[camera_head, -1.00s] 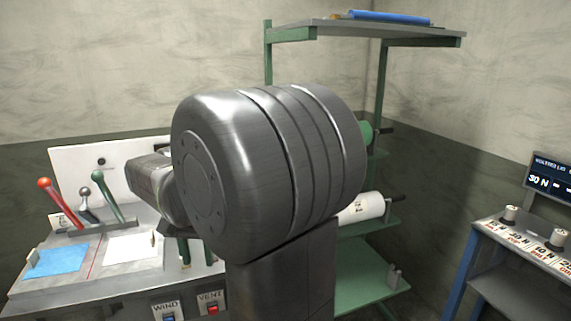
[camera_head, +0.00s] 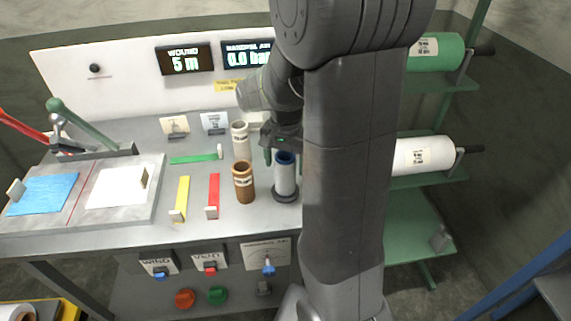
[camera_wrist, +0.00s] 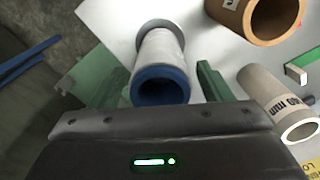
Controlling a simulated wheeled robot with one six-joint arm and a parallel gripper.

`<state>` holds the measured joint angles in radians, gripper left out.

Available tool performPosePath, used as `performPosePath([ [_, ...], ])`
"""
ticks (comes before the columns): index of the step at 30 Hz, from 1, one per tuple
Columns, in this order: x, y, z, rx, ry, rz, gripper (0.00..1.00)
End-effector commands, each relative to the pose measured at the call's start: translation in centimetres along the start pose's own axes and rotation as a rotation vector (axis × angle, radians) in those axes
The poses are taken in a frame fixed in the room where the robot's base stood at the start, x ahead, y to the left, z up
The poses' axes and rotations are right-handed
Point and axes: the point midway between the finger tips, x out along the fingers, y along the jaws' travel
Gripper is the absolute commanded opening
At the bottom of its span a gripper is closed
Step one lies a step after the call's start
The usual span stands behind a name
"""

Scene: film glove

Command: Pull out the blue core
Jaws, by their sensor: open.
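The blue core (camera_head: 285,159) shows as a blue rim at the top of a white-wrapped roll (camera_head: 285,178), which stands upright on a dark round base on the bench. In the wrist view the hollow blue core (camera_wrist: 161,86) faces the camera, with the white roll (camera_wrist: 160,50) behind it. My gripper (camera_head: 274,154) is open above the roll. Its green fingers (camera_wrist: 158,82) lie to either side of the blue core in the wrist view, apart from it. Nothing is held. My arm hides part of the bench to the right.
A brown tube (camera_head: 243,183) and a grey tube (camera_head: 240,140) stand just left of the roll. Yellow (camera_head: 181,196), red (camera_head: 213,194) and green (camera_head: 195,158) strips lie further left. Film rolls (camera_head: 422,156) hang on the green rack at right.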

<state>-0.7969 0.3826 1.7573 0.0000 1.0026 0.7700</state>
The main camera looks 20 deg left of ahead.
Motion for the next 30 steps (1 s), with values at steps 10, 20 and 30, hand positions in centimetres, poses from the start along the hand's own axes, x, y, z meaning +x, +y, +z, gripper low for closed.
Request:
performPosePath([
  [10,1.5,0.0,0.0,0.000,0.000,0.000,0.72],
  [20,1.5,0.0,0.0,0.000,0.001,-0.001,0.35],
  [30,1.2,0.0,0.0,0.000,0.001,-0.001,0.24],
])
